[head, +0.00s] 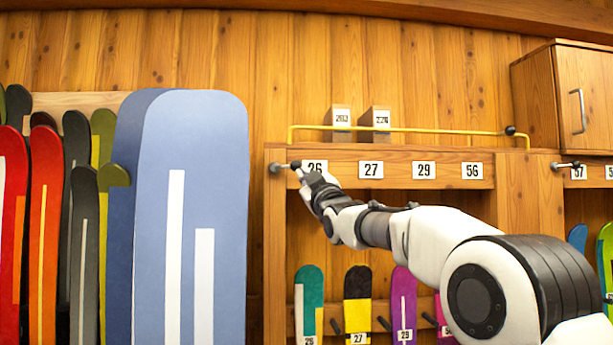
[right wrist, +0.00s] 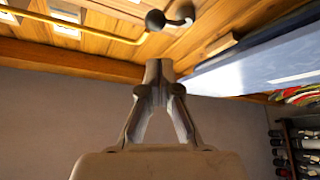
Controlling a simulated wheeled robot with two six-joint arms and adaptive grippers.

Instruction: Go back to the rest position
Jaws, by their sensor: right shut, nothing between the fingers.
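My right gripper (head: 303,172) is at the left end of the rack's number rail, partly over the "26" plate (head: 315,167). Its dark fingers are together and empty, as the right wrist view (right wrist: 158,68) shows. A short metal lever (head: 276,169) with a dark ball end sticks out just left of the fingertips; whether they touch it I cannot tell. In the right wrist view, a dark ball-ended piece (right wrist: 172,19) shows beyond the fingertips, with nothing held. My left gripper is not in view.
A yellow bar (head: 420,129) runs along the rack top, before two numbered blocks (head: 375,122). Several snowboards stand left, a large blue one (head: 205,270) nearest. Small coloured boards (head: 357,290) stand below the rail. A wooden cabinet (head: 582,95) hangs at upper right.

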